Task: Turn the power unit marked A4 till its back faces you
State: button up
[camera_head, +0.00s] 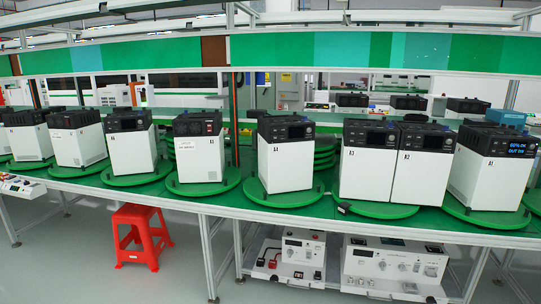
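The power unit marked A4 (287,170) stands upright near the middle of the long green bench, a white box with a black top section. Its black front panel, with a small dark screen and knobs, faces roughly toward me, turned a little to the right. Its back is hidden. It stands on a round green turntable (262,198), whose rim shows around its base. My gripper is not in view.
A unit showing sockets and a label (200,160) stands on the turntable to the left. Units A3 (367,175) and A2 (419,175) share a turntable to the right; A1 (487,180) is farther right. A red stool (141,235) stands on the floor before the bench.

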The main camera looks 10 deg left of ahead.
aim_at(254, 188)
jog(key=i+j, duration=0.3)
jog(key=i, duration=0.15)
jog(key=i+j+u, duration=0.15)
jog(key=i+j, duration=0.45)
jog(key=i, duration=0.3)
jog(key=i+j+u, duration=0.15)
jog(key=i+j, duration=0.15)
jog(key=i, duration=0.15)
jog(key=i+j, duration=0.2)
jog(key=i, duration=0.25)
jog(key=i+j+u, duration=0.15)
jog(key=i, duration=0.35)
jog(key=i+j, duration=0.25)
jog(key=i, duration=0.2)
jog(key=u, duration=0.05)
